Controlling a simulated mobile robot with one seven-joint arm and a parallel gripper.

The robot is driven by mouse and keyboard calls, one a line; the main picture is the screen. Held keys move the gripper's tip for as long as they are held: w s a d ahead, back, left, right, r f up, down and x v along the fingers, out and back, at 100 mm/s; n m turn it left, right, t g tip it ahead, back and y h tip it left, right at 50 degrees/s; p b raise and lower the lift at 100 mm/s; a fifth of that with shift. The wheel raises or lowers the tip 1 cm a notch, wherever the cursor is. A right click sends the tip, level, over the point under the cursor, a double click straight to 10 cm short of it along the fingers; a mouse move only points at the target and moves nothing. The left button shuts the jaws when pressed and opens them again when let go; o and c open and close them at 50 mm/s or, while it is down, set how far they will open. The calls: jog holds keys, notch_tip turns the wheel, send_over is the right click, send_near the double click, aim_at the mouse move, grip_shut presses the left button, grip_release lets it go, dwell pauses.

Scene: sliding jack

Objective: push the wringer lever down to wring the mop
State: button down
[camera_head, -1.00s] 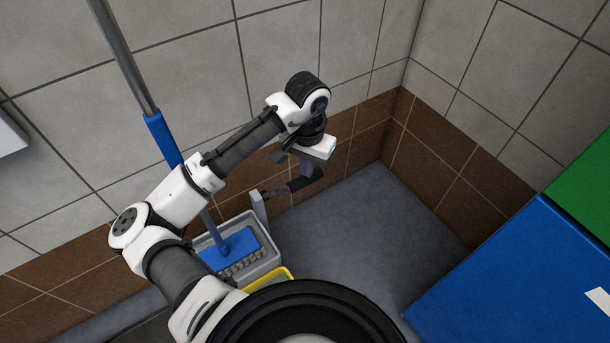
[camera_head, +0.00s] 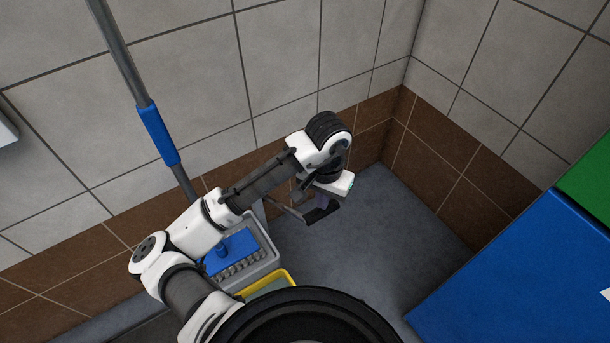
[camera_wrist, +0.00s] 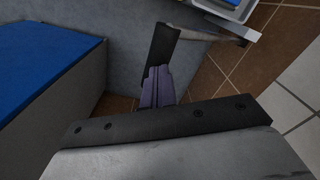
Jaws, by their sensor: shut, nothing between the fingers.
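The wringer lever's black grip (camera_head: 324,214) sticks out to the right of the wringer, low over the floor. In the wrist view the black grip (camera_wrist: 160,48) joins a metal rod leading to the wringer at top right. My gripper (camera_head: 321,201) is shut, with nothing between its fingers. Its purple fingers (camera_wrist: 157,84) overlap the grip in the wrist view and appear to press on it from above. The mop (camera_head: 157,133) stands upright with its blue head (camera_head: 236,250) in the grey wringer (camera_head: 268,262). My arm hides part of the wringer and the lever's base.
A yellow bucket edge (camera_head: 272,281) shows in front of the wringer. A large blue box (camera_head: 520,270) stands at right, with a green one (camera_head: 590,190) behind it. Tiled walls close the corner. Grey floor (camera_head: 375,235) between lever and blue box is clear.

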jog(key=shift+s+d+f, duration=0.2)
jog(key=shift+s+f, duration=0.1)
jog(key=shift+f, duration=0.25)
jog(key=shift+s+d+f, duration=0.1)
jog(key=shift+s+d, duration=0.05)
jog(key=shift+s, duration=0.1)
jog(key=s+d+f+b, duration=0.35)
jog(key=f+b, duration=0.25)
jog(key=f, duration=0.2)
jog(key=w+a+r+p, duration=0.1)
jog(key=r+p, duration=0.1)
jog(key=w+a+r+p, duration=0.1)
jog(key=r+p, duration=0.2)
jog(key=w+a+r+p, duration=0.1)
jog(key=r+p, duration=0.1)
jog(key=r, duration=0.1)
jog(key=shift+a, duration=0.1)
jog(key=w+a+r+p, duration=0.4)
jog(key=w+r+p, duration=0.3)
jog(key=r, duration=0.1)
jog(key=shift+a, duration=0.3)
dwell(0.3)
